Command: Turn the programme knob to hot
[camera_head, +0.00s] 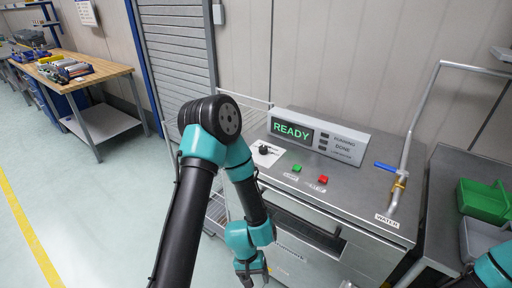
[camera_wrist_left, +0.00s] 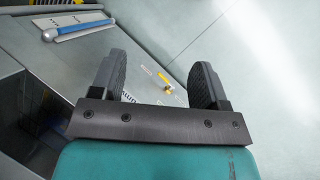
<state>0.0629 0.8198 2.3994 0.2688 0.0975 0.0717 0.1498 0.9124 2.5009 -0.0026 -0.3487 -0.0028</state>
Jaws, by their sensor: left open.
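The programme knob (camera_head: 263,149) is a small black knob on a white label, on the left of the grey machine's top (camera_head: 340,190). Its pointer and markings are too small to read. My left gripper (camera_head: 252,279) hangs low in front of the machine, well below and apart from the knob. In the left wrist view the left gripper (camera_wrist_left: 158,75) has its two dark fingers wide apart with nothing held between them. The knob is not recognisable in that view. Part of my right arm (camera_head: 492,271) shows at the lower right; its gripper is not clear.
The display box (camera_head: 292,131) behind the knob reads READY. A green button (camera_head: 297,168) and a red button (camera_head: 323,179) sit right of the knob. A blue-handled water lever (camera_head: 386,167) and pipe stand further right.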

